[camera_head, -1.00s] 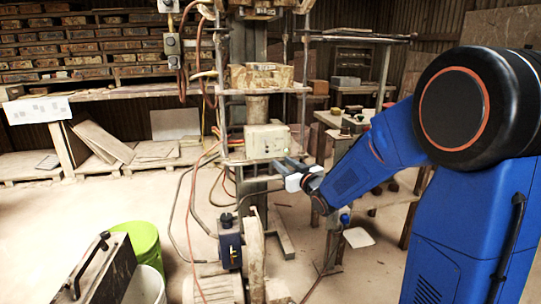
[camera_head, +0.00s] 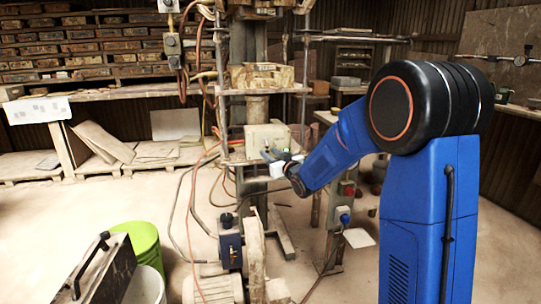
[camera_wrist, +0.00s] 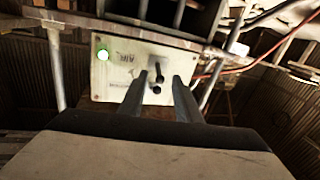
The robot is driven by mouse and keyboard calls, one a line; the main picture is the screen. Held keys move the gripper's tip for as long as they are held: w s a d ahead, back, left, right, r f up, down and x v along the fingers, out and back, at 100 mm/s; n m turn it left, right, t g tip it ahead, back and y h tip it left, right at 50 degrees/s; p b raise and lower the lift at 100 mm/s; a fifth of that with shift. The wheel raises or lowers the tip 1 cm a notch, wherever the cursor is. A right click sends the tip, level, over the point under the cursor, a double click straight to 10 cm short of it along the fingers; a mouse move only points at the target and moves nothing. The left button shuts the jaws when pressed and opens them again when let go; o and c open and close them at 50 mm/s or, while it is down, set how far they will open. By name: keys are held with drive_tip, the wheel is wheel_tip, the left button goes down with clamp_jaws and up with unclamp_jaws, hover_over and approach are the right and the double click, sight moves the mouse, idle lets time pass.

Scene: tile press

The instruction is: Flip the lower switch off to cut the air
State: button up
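A pale control box (camera_head: 262,134) is mounted on the press column in the head view. In the wrist view, its pale panel (camera_wrist: 125,65) carries a lit green lamp, faint lettering and a dark switch lever (camera_wrist: 157,76) right of centre. I cannot tell clearly whether the dark shapes there are one switch or two, or the lever's exact position. My gripper (camera_head: 267,154) is at the box's lower front. In the wrist view, the two fingers of my gripper (camera_wrist: 158,92) are apart with nothing held, and the dark lever shows between their tips. Contact is unclear.
Press plates and posts (camera_head: 222,90) surround the box. Hoses and a red cable (camera_wrist: 235,68) run close by. Below stand a motor with a belt guard (camera_head: 254,255), a blue switch box (camera_head: 229,243) and a green bucket (camera_head: 143,240). Floor at the left is open.

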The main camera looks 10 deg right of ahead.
clamp_jaws()
drive_tip(key=shift+f, duration=0.2)
drive_tip(key=shift+w+f+n+t+y, duration=0.15)
drive_tip(key=shift+f+n+t+y, duration=0.75)
drive_tip(key=shift+t, duration=0.45)
drive_tip(key=shift+w+f+n+t+y, duration=0.15)
drive_tip(key=shift+f+n+t+y, duration=0.7)
drive_tip(key=shift+t, duration=0.45)
drive_tip(key=shift+w+f+n+t+y, duration=0.15)
drive_tip(key=shift+f+n+t+y, duration=0.55)
drive_tip(key=shift+t+y, duration=0.5)
drive_tip(key=shift+t, duration=0.25)
unclamp_jaws()
